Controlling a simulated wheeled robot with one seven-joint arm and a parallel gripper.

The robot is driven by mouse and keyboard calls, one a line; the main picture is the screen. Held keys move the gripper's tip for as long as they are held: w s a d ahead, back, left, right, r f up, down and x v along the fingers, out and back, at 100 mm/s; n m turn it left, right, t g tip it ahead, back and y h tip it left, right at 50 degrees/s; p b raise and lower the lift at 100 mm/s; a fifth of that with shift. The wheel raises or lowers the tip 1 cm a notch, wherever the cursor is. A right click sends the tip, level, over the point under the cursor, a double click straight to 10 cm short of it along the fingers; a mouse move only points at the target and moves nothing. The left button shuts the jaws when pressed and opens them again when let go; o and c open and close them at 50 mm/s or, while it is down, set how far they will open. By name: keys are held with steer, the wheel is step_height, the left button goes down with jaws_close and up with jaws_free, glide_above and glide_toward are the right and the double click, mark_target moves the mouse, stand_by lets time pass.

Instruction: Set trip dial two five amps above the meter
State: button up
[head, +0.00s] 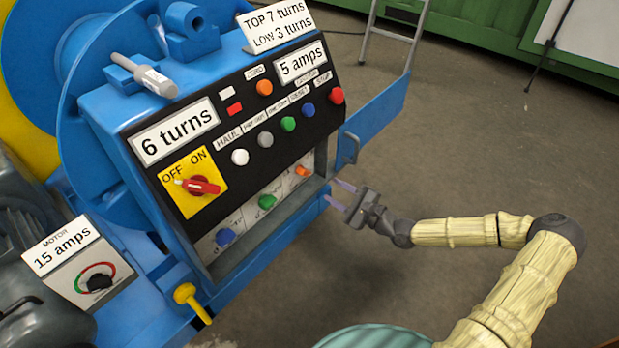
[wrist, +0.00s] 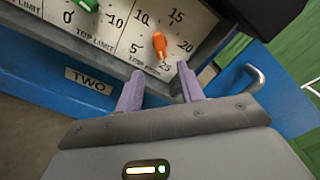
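The orange trip dial (wrist: 160,46) sits on a white scale marked 5 to 25 in the wrist view. Its long shape runs up and down, lower end toward 25; I cannot tell which end is the pointer. In the head view the dial (head: 302,171) is at the right end of the lower recessed panel. The "5 amps" meter (head: 301,63) is at upper right of the black console, and a "15 amps" motor sign (head: 62,248) stands at lower left. My gripper (head: 337,193) is open and empty, its purple fingers (wrist: 160,82) just short of the dial and apart from it.
A "TWO" plate (wrist: 89,80) is on the blue frame below the scales. The green dial (head: 267,202) and blue dial (head: 226,237) share the panel. A blue door with a handle (head: 351,147) stands open close to my gripper's right.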

mark_target(308, 175)
steer(key=b+x, duration=0.2)
steer(key=x, duration=0.7)
steer(key=shift+f, duration=0.1)
steer(key=shift+w+a+b, duration=0.35)
steer(key=shift+w+a, duration=0.05)
steer(key=shift+a, duration=0.05)
jaws_close()
